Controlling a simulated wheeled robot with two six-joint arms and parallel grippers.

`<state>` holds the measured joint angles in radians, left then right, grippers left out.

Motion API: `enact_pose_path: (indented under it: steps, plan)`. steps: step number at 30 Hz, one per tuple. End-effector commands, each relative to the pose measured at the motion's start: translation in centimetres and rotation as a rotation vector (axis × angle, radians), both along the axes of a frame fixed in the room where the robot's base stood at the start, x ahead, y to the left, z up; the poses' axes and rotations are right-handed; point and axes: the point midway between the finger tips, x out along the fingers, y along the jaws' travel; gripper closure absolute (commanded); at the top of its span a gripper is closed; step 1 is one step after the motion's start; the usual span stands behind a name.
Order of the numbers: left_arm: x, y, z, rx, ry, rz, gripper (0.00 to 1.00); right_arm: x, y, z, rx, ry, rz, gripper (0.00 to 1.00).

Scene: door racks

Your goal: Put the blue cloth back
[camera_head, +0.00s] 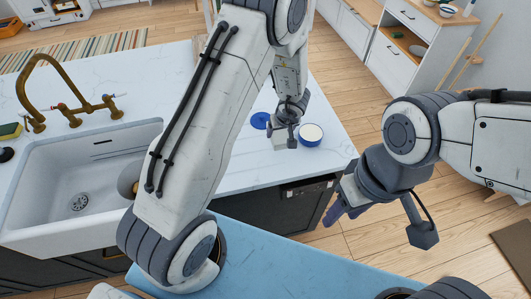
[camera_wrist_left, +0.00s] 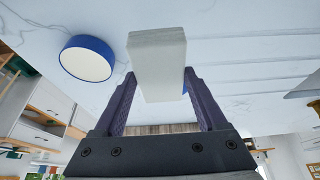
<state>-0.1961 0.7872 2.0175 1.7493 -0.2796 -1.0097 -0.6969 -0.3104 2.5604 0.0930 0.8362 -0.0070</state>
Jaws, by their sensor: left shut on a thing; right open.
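No blue cloth can be made out in either view. My left gripper (camera_head: 281,124) is low over the white counter. In the left wrist view its dark purple fingers (camera_wrist_left: 158,105) are shut on a pale grey block (camera_wrist_left: 157,62). A small patch of blue shows behind the block's right side; I cannot tell what it is. A flat blue round thing (camera_head: 260,120) lies just left of this gripper. A blue bowl or tub with a cream top (camera_head: 311,135) stands just right of it, apart from the fingers. My right gripper (camera_head: 346,210) is open and empty, in front of the counter.
The white counter (camera_head: 255,173) has a sink (camera_head: 60,210) with a brass tap (camera_head: 62,95) at left. A yellow-green sponge (camera_head: 10,131) lies by the sink. A blue surface (camera_head: 290,262) is at the front. White drawers (camera_head: 405,50) stand at the back right beyond open wooden floor.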

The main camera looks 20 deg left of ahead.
Motion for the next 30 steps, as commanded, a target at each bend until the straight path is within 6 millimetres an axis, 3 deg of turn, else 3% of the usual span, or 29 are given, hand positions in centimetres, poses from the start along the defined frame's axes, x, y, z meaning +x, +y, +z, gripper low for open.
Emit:
enact_pose_path:
  steps: [1,6,14,22,23,24,29,30]
  plan:
    - [-0.7,1.0,-1.6,-0.001,0.001,0.003,0.71,0.0,0.0,-2.0,0.000,0.000,-0.001,0.50]
    - [-2.2,3.2,-2.9,-0.001,0.000,0.004,0.71,0.0,0.0,-4.4,0.000,0.001,-0.007,0.50]
    - [-3.0,4.4,-3.3,-0.001,-0.001,0.005,0.71,0.0,0.0,-5.4,0.000,0.001,-0.009,0.50]
    - [-3.0,4.4,-7.0,0.001,0.001,0.003,0.71,0.0,0.0,-8.3,0.000,0.001,-0.010,0.50]
    - [-3.0,4.4,-7.2,0.001,0.000,0.004,0.71,0.0,0.0,-8.4,0.000,0.001,-0.009,0.50]
    - [-3.0,4.3,-7.2,0.000,0.000,0.004,0.77,0.0,0.0,-8.4,0.000,0.001,-0.009,0.50]
    - [-3.0,4.3,-7.0,-0.001,0.000,0.004,0.78,0.0,0.0,-8.1,0.000,0.001,-0.009,0.50]
    - [-3.0,4.3,-7.0,-0.001,0.001,0.003,0.18,0.0,0.0,-8.1,0.000,0.001,-0.009,0.50]
